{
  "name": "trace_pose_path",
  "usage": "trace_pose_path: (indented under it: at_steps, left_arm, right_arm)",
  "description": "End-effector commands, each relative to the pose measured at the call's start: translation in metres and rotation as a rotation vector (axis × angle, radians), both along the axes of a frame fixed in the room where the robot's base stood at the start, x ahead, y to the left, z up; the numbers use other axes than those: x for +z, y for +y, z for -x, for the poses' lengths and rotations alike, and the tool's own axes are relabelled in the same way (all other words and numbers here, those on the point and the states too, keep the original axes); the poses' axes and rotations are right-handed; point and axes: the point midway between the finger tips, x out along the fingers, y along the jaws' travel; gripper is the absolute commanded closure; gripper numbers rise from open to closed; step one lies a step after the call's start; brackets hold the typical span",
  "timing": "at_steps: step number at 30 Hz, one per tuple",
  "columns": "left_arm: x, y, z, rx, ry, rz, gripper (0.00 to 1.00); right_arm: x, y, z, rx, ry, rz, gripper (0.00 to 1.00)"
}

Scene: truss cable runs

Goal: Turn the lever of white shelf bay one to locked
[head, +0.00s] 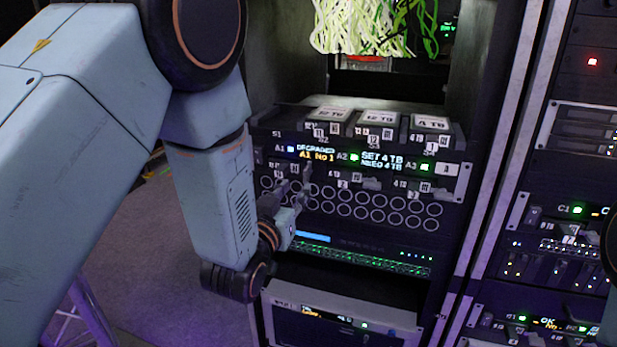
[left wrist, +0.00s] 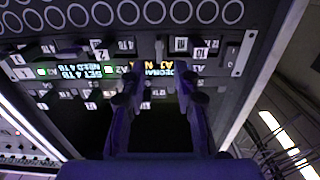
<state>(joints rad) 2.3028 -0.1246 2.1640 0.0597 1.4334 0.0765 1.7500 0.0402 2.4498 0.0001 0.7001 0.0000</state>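The drive shelf (head: 450,185) has pale end brackets and a display strip marked A1, A2 and A3. The A1 display (head: 316,152) reads DEGRADED, A1 No 1, beside a whitish-blue light. Small dark latches with white number tags line the strip; I cannot tell which is bay one's lever or how it is turned. My left gripper (head: 294,186) is in front of the shelf's left part, below the A1 display. In the left wrist view the shelf appears upside down; my left gripper (left wrist: 162,80) has its fingers apart, nothing visible between them. Contact is unclear. My right gripper is not seen.
Tagged drives (head: 378,118) lie on top of the shelf. Pale and green cables (head: 375,25) hang above. A switch (head: 350,255) with green lights and another unit (head: 345,325) sit below. A second rack (head: 570,200) stands right. Open floor (head: 150,250) lies left.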

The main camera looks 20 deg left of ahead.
Motion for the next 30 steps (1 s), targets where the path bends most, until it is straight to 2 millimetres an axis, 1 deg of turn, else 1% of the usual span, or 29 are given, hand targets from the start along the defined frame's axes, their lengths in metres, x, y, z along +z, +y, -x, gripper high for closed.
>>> trace_pose_path:
  at_steps: [9, 15, 20, 26, 30]
  left_arm:
    - [0.001, -0.001, -0.046, 0.0, 0.0, -0.001, 0.69]
    - [0.0, -0.003, -0.064, 0.0, 0.001, -0.001, 0.69]
    - [0.0, -0.004, -0.069, 0.0, 0.002, -0.001, 0.69]
    - [0.0, -0.006, -0.07, -0.001, 0.002, -0.002, 0.69]
    - [0.0, -0.006, -0.07, -0.001, 0.002, -0.002, 0.8]
  right_arm:
    - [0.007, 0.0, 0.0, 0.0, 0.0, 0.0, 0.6]
    - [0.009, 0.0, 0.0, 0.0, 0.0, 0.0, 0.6]
    - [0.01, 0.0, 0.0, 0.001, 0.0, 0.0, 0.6]
    - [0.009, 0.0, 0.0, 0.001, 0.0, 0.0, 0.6]
    - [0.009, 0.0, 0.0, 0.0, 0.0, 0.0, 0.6]
